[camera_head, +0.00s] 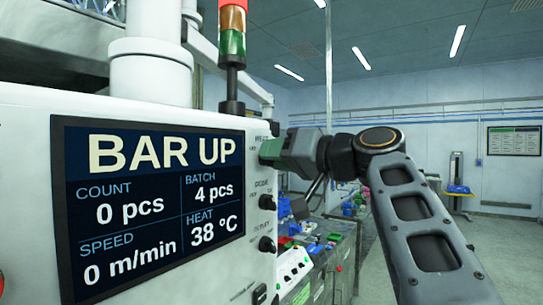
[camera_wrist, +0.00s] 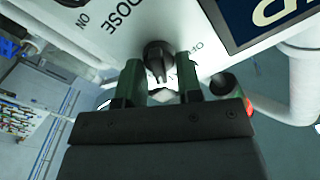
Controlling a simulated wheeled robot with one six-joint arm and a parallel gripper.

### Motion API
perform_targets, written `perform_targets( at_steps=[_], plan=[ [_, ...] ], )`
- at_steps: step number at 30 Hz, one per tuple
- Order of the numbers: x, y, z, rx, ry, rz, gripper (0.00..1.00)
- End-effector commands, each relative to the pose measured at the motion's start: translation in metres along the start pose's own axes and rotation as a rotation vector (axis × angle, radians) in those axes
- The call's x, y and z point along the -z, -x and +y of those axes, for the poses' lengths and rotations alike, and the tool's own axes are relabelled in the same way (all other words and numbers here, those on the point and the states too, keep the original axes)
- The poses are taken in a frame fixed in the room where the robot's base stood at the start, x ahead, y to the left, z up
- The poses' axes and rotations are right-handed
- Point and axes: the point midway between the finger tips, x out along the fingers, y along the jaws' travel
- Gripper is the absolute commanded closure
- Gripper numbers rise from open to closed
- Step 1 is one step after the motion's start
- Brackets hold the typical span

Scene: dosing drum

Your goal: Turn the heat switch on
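A white control panel (camera_head: 262,215) carries a column of three black rotary knobs on its narrow right face. My gripper (camera_head: 272,150) is at the top knob, whose label is mostly hidden behind it. In the wrist view the black knob (camera_wrist: 158,58) lies between the two green fingertips of my gripper (camera_wrist: 161,80). The fingers are apart, one on each side, with a narrow gap visible at the right one. "OFF" shows beside this knob, and "DOSE" and "ON" show at the neighbouring knob. The middle knob (camera_head: 266,202) and bottom knob (camera_head: 266,244) stand below, clear of my gripper.
The panel's display (camera_head: 150,200) reads "BAR UP" and heat 38 °C. A signal light (camera_head: 232,45) stands on top of the panel. A bench with coloured bins (camera_head: 325,240) lies behind. Open floor (camera_head: 505,240) is at the right.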

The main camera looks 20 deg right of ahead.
Motion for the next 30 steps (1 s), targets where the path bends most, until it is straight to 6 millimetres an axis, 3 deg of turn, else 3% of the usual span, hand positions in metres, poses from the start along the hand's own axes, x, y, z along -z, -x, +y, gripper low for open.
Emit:
perform_targets(
  at_steps=[6, 17, 30],
  plan=[
    [-0.001, 0.0, 0.001, -0.001, -0.001, -0.002, 0.46],
    [-0.001, 0.006, 0.001, -0.001, 0.0, 0.002, 0.46],
    [-0.002, 0.082, 0.002, -0.008, 0.001, 0.004, 0.46]
  ],
)
